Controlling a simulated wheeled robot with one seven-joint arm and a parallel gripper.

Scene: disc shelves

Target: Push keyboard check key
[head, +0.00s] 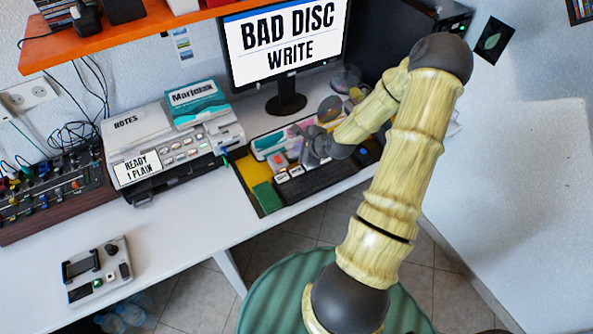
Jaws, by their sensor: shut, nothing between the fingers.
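The keyboard (268,196) lies on the white desk below the monitor, a dark base with coloured blocks and several small keys. A red key (278,158) and two white keys, one left (282,177) and one right (296,171), show near its front middle. Their small labels are too small to read, so I cannot tell which is the check key. My gripper (306,157) is shut and empty, over the keyboard just right of these keys. I cannot tell whether it touches a key. My wrist and gripper hide part of the keyboard's right side.
A printer-like machine (180,150) labelled "READY 1 PLAIN" stands to the left. A mixer (60,190) and a small grey device (97,268) sit further left. An orange shelf (130,33) overhangs the desk. The front desk middle is clear.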

